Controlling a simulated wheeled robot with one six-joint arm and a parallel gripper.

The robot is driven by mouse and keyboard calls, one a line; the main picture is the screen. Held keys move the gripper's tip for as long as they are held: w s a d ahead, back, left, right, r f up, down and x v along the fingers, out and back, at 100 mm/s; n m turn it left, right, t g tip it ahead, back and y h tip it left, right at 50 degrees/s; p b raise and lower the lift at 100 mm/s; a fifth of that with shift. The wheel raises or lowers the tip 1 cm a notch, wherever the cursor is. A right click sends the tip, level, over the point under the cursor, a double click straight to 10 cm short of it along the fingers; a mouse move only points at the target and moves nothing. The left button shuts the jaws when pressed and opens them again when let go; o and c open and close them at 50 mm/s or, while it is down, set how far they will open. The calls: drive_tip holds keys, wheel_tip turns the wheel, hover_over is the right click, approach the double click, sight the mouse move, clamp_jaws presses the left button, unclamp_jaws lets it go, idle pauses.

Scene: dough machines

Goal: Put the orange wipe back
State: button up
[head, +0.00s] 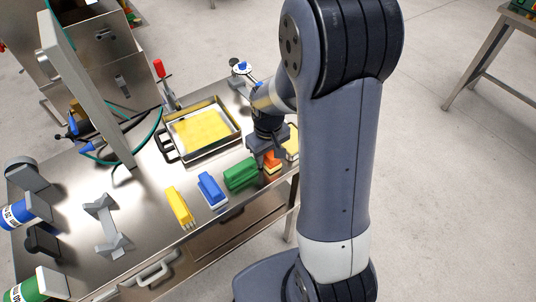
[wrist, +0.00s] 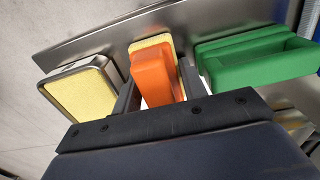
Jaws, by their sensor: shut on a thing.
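The orange wipe (head: 271,162) is near the table's right front corner, partly hidden by my arm. In the wrist view the orange wipe (wrist: 154,77) has an orange body with a pale yellow pad at its far end. My gripper (wrist: 156,88) is shut on it, one finger on each side. In the head view my gripper (head: 268,146) points down over the table. I cannot tell whether the wipe touches the table top.
A green wipe (head: 240,174) lies just left of the gripper; a metal box with a yellow top (wrist: 79,87) stands on its other side. A tray (head: 171,140) with a yellow sheet is behind. The table's front edge is close.

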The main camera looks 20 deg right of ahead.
drive_tip(key=shift+f, duration=0.2)
drive_tip(key=o, duration=0.7)
drive_tip(key=shift+c, duration=0.2)
drive_tip(key=shift+r, duration=0.1)
wheel_tip(320, 180, up, 12)
drive_tip(key=shift+r+p, duration=0.15)
drive_tip(key=shift+p, duration=0.35)
